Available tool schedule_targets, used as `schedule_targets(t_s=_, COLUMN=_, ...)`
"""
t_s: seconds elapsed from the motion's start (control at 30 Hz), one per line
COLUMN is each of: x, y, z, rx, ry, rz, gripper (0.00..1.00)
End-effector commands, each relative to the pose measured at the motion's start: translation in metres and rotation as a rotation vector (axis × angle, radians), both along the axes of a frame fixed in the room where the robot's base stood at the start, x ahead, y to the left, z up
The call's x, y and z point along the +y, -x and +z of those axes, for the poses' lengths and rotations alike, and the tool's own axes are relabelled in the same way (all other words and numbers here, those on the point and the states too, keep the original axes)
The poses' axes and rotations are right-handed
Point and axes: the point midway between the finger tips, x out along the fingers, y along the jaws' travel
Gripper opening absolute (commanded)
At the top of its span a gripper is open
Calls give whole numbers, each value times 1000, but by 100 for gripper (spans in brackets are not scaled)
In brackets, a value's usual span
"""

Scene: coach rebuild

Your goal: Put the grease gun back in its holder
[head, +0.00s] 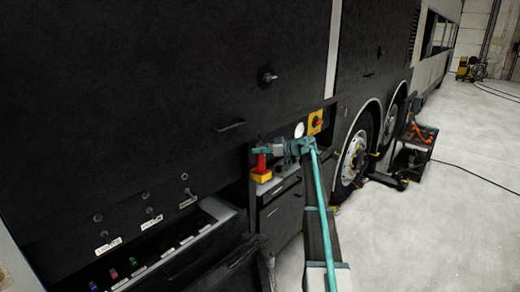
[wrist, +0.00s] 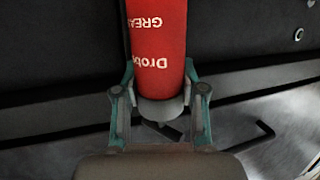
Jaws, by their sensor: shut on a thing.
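The grease gun is a red cylinder (wrist: 158,45) with white lettering and a grey end cap, held between my fingers in the wrist view. In the head view its small red body (head: 262,162) stands roughly upright at the end of my arm. My gripper (head: 270,149) is shut on it in front of the dark coach side; it also shows in the wrist view (wrist: 160,72). A small yellow piece (head: 261,178), perhaps the holder, sits directly below the red body. I cannot tell whether they touch. The gun's far end is out of the wrist frame.
An open drawer (head: 175,245) with coloured items is at lower left. A yellow panel with a red switch (head: 316,122) and a round gauge (head: 299,130) are right of my gripper. Coach wheels (head: 355,155) and a black cart (head: 412,150) stand further right. The floor at right is mostly clear.

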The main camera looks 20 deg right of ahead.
Motion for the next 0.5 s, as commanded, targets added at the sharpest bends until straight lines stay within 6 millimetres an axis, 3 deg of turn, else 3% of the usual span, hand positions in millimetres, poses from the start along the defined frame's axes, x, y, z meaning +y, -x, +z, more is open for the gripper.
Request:
schedule_targets(t_s=0.37, x=0, y=0, z=0, rx=-2, ry=-1, rz=0, gripper=0)
schedule_targets(t_s=0.4, x=0, y=0, z=0, rx=-2, ry=-1, rz=0, gripper=47)
schedule_targets(t_s=0.5, x=0, y=0, z=-1, rx=-1, ry=-1, rz=0, gripper=64)
